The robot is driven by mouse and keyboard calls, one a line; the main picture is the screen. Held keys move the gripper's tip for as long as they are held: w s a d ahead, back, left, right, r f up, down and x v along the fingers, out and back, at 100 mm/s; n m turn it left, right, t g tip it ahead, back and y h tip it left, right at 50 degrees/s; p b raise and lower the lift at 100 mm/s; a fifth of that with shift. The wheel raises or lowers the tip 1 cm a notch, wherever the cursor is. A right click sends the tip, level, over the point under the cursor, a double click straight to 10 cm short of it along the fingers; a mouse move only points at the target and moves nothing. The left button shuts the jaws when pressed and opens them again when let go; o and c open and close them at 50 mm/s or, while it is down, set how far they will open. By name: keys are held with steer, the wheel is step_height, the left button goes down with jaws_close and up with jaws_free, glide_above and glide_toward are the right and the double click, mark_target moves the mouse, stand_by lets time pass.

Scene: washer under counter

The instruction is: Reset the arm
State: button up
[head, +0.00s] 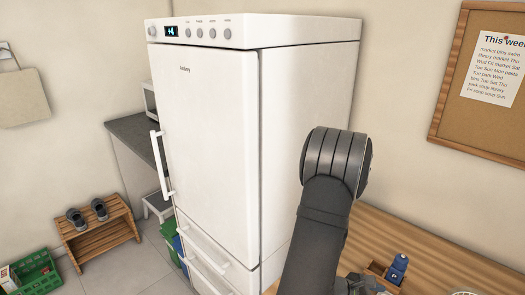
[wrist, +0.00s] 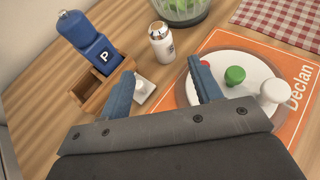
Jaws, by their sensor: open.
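My gripper (wrist: 160,72) shows in the wrist view with its two blue fingers spread apart. Nothing is between the fingers. It is over the wooden table (wrist: 35,110), between a wooden caddy (wrist: 88,92) on the left and a white plate (wrist: 215,62) on the right. A small pale item (wrist: 146,90) shows beside the left finger, partly hidden by it. In the head view my arm rises at the lower right in front of the table, and its end is not clear there.
A blue "P" grinder (wrist: 90,42) stands at the caddy. A white shaker (wrist: 161,43) stands beyond the fingers. A green-topped item (wrist: 235,76) is on the plate, over an orange "Declan" mat (wrist: 292,125). A glass bowl (wrist: 186,14) is behind. A tall white fridge (head: 212,130) stands left of my arm.

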steer(key=x, duration=1.1)
steer(key=shift+s+d+f, duration=0.1)
steer(key=shift+d, duration=0.15)
steer(key=r, duration=0.2)
steer(key=s+r, duration=0.1)
steer(key=r, duration=0.1)
steer(key=shift+r, duration=0.35)
steer(key=s+r+m+g+y, duration=0.5)
steer(key=s+r+m+y, duration=0.3)
steer(key=s+r+m, duration=0.1)
steer(key=shift+s+r, duration=0.35)
steer(key=shift+s, duration=0.35)
stand_by(0.5)
steer(key=shift+o, duration=0.4)
steer(key=shift+d, duration=0.1)
